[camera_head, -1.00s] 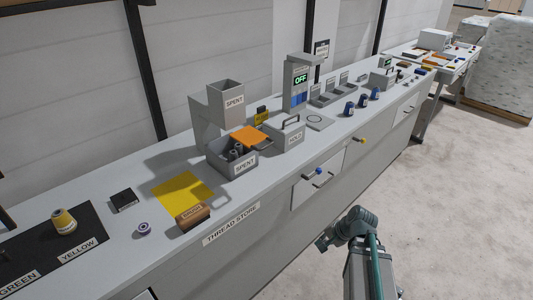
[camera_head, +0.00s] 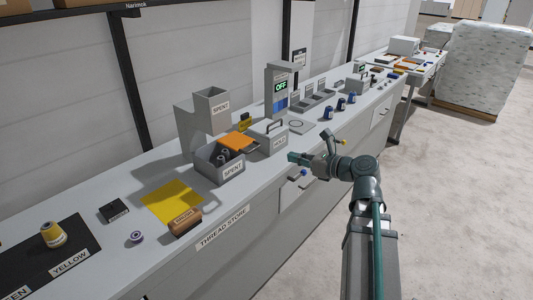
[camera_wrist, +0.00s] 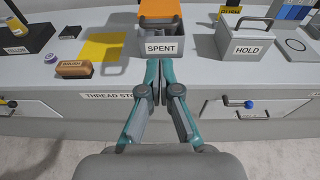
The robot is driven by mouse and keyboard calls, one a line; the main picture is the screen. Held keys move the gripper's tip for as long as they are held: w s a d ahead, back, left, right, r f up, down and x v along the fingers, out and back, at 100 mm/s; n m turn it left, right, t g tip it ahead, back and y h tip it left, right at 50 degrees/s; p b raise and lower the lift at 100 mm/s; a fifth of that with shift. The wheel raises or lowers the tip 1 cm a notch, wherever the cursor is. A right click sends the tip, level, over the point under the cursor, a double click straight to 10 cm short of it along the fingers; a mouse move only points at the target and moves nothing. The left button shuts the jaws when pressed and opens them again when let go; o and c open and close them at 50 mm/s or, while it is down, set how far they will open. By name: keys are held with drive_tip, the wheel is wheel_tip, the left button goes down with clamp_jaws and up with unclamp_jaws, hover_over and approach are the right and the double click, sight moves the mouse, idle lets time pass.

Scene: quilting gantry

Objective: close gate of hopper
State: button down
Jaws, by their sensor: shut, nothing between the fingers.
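In the wrist view the orange gate (camera_wrist: 158,8) is at the top above the bin (camera_wrist: 150,48); the hopper is out of view there. My gripper (camera_head: 291,157) is shut and empty, to the right of the bin in the head view. The shut fingers (camera_wrist: 160,72) point at the bin's front, touching nothing I can make out.
A lidded box marked HOLD (camera_head: 270,138) stands right of the gate. A brown brush (camera_head: 185,222), a yellow cloth (camera_head: 172,200) and a purple-white spool (camera_head: 136,237) lie to the left. Drawers with handles are below the counter edge.

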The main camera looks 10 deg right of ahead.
sight(255, 149)
drive_tip(key=p+x, duration=0.3)
drive_tip(key=x, duration=1.1)
